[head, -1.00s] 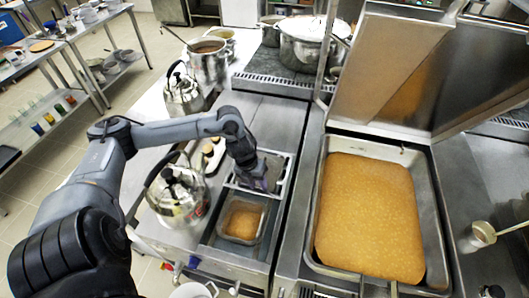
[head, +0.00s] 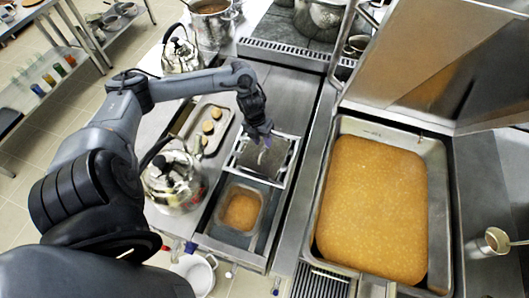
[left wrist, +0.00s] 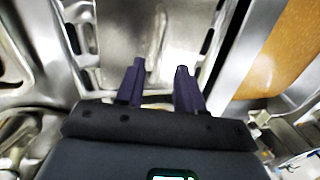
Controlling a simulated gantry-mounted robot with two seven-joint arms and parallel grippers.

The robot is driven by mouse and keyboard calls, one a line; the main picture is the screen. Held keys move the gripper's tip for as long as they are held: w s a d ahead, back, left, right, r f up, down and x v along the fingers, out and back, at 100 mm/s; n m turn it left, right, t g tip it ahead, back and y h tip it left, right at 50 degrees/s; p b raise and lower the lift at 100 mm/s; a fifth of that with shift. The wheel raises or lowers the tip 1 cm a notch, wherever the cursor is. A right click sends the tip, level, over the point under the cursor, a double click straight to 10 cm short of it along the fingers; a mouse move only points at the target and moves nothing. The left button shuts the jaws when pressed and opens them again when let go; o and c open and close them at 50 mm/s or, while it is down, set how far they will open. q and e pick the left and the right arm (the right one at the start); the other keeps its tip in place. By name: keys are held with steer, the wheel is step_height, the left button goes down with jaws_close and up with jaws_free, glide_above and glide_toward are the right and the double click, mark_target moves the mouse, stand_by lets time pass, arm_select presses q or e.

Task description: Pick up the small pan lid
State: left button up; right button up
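A flat grey rectangular metal piece that looks like the small pan lid (head: 278,160) lies at the far end of the narrow counter well, behind a small pan with brown contents (head: 241,212). My left gripper (head: 263,142) points down over this piece. In the left wrist view a grey metal surface (left wrist: 128,35) lies beyond the two purple fingers. My right gripper is in neither view.
A steel kettle (head: 172,183) and a tray with small round items (head: 203,135) stand left of the well. A large open pan (head: 333,150) with a golden filling is on the right, below a raised steel cover (head: 400,60). A white bucket (head: 195,277) is at the front.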

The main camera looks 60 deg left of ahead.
mark_target(264, 147)
arm_select(q)
steer(key=shift+w+d+f, duration=0.15)
steer(key=shift+d+f, duration=0.05)
steer(key=shift+f, duration=1.15)
steer(key=shift+w+d+f, duration=0.1)
steer(key=shift+d+f, duration=0.05)
steer(key=shift+f, duration=1.15)
steer(key=shift+c, duration=0.4)
jaws_close()
